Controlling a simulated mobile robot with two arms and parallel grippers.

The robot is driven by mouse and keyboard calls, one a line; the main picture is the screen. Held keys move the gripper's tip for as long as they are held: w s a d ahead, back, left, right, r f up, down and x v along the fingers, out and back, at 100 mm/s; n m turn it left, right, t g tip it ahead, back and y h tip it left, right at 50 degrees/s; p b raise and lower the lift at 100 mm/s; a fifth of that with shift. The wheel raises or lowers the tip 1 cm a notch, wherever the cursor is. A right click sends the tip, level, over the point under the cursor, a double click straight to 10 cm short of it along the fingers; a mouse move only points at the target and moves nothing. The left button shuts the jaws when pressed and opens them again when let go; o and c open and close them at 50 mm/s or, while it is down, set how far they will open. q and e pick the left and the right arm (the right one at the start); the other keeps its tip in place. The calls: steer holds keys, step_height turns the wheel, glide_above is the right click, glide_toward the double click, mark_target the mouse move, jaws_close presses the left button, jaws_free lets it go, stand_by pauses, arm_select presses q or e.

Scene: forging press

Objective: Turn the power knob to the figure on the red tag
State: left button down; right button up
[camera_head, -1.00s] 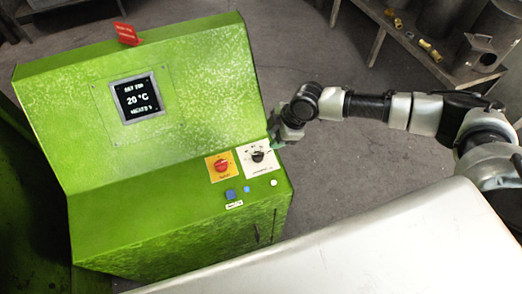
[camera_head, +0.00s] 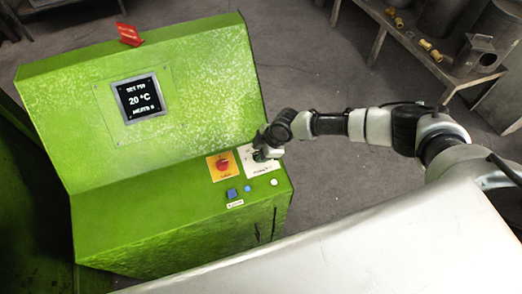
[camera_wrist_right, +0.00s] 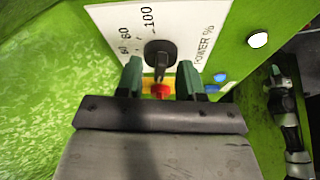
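The black power knob (camera_wrist_right: 160,52) sits on a white plate (camera_wrist_right: 105,20) marked "POWER %", with figures including 60, 80 and 100. My right gripper (camera_wrist_right: 160,70) is open, one green finger on each side of the knob in the right wrist view. I cannot tell whether the fingertips reach down around it; no contact is clear. In the head view my right gripper (camera_head: 259,153) covers the knob over the white plate (camera_head: 262,170). The red tag (camera_head: 129,35) stands on the console's top edge; its writing is too small to read. My left gripper is out of view.
A red knob on an orange plate (camera_head: 211,174) sits just left of the white plate. A bench with brass parts (camera_head: 425,44) stands at back right.

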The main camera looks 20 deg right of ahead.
steer(key=shift+c, duration=0.3)
jaws_close()
steer(key=shift+s, duration=0.1)
steer(key=m+p, duration=0.1)
steer(key=m+t+p, duration=0.1)
steer(key=m+p, duration=0.1)
steer(key=shift+s+a+r+m, duration=0.1)
steer(key=shift+s+r+m, duration=0.1)
steer(key=shift+m, duration=0.1)
steer(key=m+t+h+p, duration=0.1)
steer(key=m+p, duration=0.2)
steer(key=shift+s+a+f+m+p, duration=0.1)
steer(key=shift+m+p, duration=0.25)
steer(key=shift+m, duration=0.05)
steer(key=m+t+h+p, duration=0.1)
steer(key=m+p, duration=0.1)
steer(key=m, duration=0.2)
steer(key=shift+s+a+f+p, duration=0.1)
steer(key=shift+p, duration=0.3)
steer(key=shift+a+m+t+h+p, duration=0.1)
steer(key=shift+m+t+h+p, duration=0.45)
steer(key=shift+m, duration=1.75)
steer(key=shift+g+h, duration=0.25)
steer(key=shift+h, duration=0.2)
